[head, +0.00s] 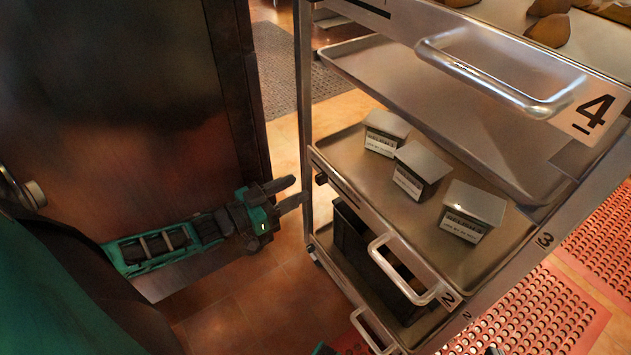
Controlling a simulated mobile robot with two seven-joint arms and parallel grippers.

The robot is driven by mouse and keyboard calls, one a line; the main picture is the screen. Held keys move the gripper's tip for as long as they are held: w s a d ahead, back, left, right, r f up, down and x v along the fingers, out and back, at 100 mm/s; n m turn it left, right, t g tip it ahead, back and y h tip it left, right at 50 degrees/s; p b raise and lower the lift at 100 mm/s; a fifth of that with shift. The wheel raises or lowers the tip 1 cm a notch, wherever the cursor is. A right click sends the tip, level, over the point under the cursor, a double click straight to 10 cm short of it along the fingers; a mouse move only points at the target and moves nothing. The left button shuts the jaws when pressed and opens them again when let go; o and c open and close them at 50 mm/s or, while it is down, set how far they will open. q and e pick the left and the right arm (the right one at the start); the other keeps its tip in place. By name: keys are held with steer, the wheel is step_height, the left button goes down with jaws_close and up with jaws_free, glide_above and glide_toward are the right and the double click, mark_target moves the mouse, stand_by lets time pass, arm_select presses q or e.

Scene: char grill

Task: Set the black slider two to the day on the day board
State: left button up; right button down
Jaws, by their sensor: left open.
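My left gripper (291,191) is open and empty, its two fingers pointing right toward the left end of the rack. A dark strip (340,184) runs along the front edge of the tray that holds the boxes. A small black block (321,179) sticks out at the left end of this strip, and it may be a black slider. The fingertips are just left of it and look apart from it. Another black strip (362,8) is on the upper tray's edge. I cannot make out a day board.
The metal rack (305,100) has trays marked 2, 3 and 4, with protruding handles (490,85). Three labelled boxes (472,205) stand on the middle tray, and a black crate (352,225) is below. A dark door panel (110,100) is at left. Red perforated mats (535,315) lie at right.

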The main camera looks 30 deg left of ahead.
mark_target(317, 178)
arm_select(q)
steer(key=b+x, duration=0.1)
steer(key=x, duration=0.5)
steer(key=shift+w, duration=0.15)
jaws_close()
stand_by(0.5)
